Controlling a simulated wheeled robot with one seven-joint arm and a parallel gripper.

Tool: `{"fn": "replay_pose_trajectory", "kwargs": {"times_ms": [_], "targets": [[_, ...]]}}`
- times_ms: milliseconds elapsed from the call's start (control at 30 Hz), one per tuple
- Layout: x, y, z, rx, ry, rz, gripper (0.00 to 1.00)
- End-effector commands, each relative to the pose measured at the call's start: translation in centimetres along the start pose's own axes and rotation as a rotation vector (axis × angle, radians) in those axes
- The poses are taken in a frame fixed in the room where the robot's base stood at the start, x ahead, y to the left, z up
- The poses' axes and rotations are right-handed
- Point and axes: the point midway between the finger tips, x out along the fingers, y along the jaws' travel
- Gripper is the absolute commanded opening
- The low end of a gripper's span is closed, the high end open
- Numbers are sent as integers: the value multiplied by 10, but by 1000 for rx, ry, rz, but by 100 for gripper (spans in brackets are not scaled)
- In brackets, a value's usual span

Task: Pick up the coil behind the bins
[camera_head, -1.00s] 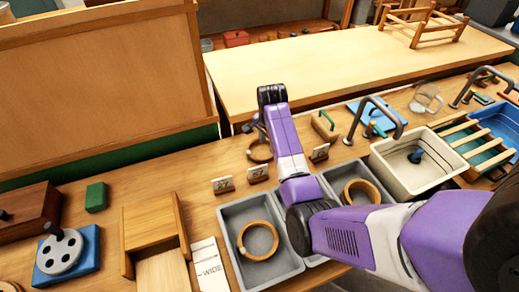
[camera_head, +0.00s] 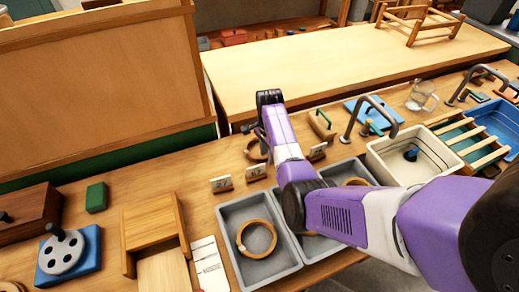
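A tan ring-shaped coil (camera_head: 252,150) lies on the wooden bench behind the grey bins, partly hidden by my arm. My gripper (camera_head: 262,141) hangs at the end of the purple arm, just over or beside this coil. Its fingers are mostly hidden behind the wrist, so I cannot tell whether they are open or touch the coil. The left grey bin (camera_head: 228,213) holds another tan coil (camera_head: 257,238). The right grey bin (camera_head: 338,172) holds a further coil (camera_head: 355,182), mostly covered by my arm.
Small label cards (camera_head: 222,184) stand between the coil and the bins. A wooden block with a green handle (camera_head: 321,126) and a bent metal tap (camera_head: 371,118) stand to the right. A tall wooden panel (camera_head: 100,75) rises at the left.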

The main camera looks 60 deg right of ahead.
Motion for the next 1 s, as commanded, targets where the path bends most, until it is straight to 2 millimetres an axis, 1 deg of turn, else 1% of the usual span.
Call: {"fn": "replay_pose_trajectory", "kwargs": {"times_ms": [233, 267, 300, 367, 400, 433, 833, 1000], "targets": [[2, 0, 0, 0, 1, -1, 36], [2, 0, 0, 0, 1, -1, 33], [2, 0, 0, 0, 1, -1, 25], [2, 0, 0, 0, 1, -1, 13], [2, 0, 0, 0, 1, -1, 5], [2, 0, 0, 0, 1, -1, 0], [1, 0, 0, 0, 1, -2, 0], [-7, -1, 0, 0, 2, -4, 0]]}}
